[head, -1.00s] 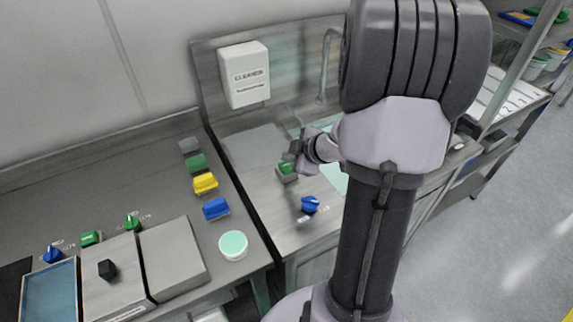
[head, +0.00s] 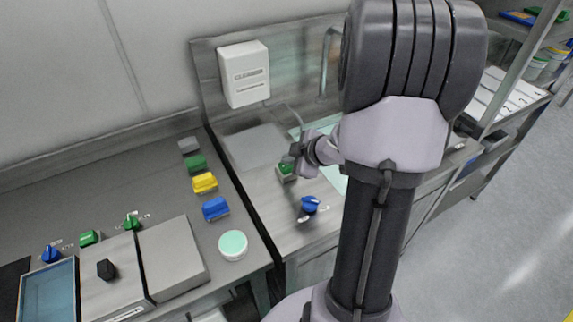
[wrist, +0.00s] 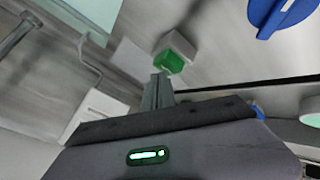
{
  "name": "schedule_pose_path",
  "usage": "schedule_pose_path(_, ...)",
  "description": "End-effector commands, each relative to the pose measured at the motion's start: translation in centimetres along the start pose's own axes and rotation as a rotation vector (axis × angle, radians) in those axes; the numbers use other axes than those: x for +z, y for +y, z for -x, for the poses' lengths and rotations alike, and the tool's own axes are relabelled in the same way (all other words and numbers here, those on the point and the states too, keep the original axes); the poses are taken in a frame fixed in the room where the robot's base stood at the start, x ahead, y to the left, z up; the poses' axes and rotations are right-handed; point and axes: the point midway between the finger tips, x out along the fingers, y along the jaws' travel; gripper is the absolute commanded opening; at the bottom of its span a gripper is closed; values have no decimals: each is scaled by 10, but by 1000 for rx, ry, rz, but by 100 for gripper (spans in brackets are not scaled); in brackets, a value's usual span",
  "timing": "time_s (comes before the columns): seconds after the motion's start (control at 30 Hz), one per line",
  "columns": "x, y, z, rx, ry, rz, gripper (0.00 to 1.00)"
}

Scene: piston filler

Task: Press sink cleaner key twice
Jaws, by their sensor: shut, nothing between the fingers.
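The green key (head: 285,168) sits on a small pale base on the steel sink counter, left of the basin. It also shows in the wrist view as a green block (wrist: 168,62) on a white base. My gripper (head: 291,158) is shut and empty, just beside or above the key. In the wrist view its fingers (wrist: 158,82) point at the key, with their tips close to it. I cannot tell whether they touch. The white cleaner dispenser (head: 245,75) hangs on the splashback behind.
A blue knob (head: 310,204) stands on the counter in front of the key. A tap (head: 327,62) rises at the back of the sink. Green, yellow and blue blocks (head: 205,183) and a round tub (head: 233,245) are on the left counter.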

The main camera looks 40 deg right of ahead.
Motion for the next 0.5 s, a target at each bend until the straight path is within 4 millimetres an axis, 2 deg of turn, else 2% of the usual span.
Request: schedule_pose_path(0.5,4,-4,-5,0,0,-1,0)
